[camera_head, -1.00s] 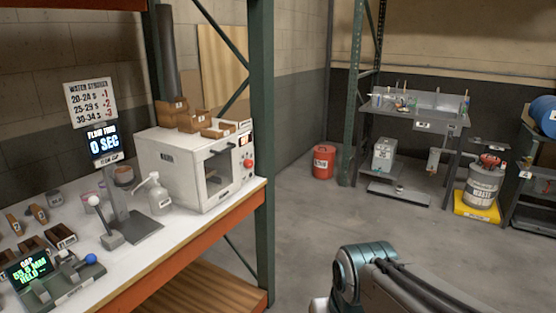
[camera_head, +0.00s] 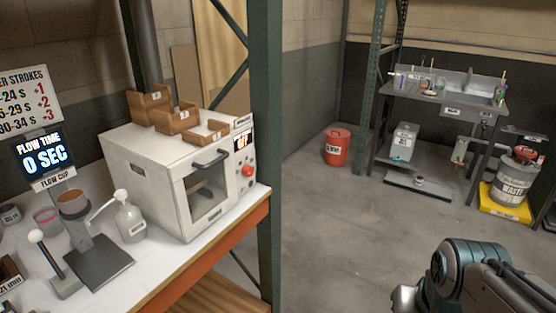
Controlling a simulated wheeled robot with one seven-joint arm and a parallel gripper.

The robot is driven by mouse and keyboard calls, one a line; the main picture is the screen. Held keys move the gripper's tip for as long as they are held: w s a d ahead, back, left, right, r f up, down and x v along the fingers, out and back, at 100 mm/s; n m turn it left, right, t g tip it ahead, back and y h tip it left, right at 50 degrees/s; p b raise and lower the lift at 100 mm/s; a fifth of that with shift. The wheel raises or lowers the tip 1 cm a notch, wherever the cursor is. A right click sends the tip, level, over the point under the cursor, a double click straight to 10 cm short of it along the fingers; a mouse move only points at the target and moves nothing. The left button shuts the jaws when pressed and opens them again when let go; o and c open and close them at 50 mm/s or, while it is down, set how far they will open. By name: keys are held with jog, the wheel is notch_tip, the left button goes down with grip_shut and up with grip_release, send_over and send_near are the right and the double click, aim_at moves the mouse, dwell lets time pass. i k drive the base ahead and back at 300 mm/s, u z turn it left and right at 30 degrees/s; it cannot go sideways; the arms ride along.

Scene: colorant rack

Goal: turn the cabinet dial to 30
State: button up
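The white cabinet (camera_head: 160,185) stands on the shelf bench, left of the green upright. Its front has a glass door with a dark bar handle (camera_head: 211,158). The red round dial (camera_head: 248,171) is on the narrow panel right of the door, below a small lit display (camera_head: 243,140). The display text and the dial's setting are too small to read. Part of my arm shows at the bottom right, well right of the cabinet and apart from it. My gripper's fingers are not in view.
A green rack post (camera_head: 266,120) stands just behind the cabinet's right side. Small wooden bins (camera_head: 178,118) sit on the cabinet. A pump bottle (camera_head: 130,220) and flow cup stand (camera_head: 98,258) are left of it. The floor (camera_head: 340,220) to the right is clear.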

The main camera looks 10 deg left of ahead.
aim_at(248, 171)
jog(key=u, duration=0.4)
jog(key=i, duration=0.7)
jog(key=u, duration=1)
jog(key=i, duration=0.25)
jog(key=u, duration=0.25)
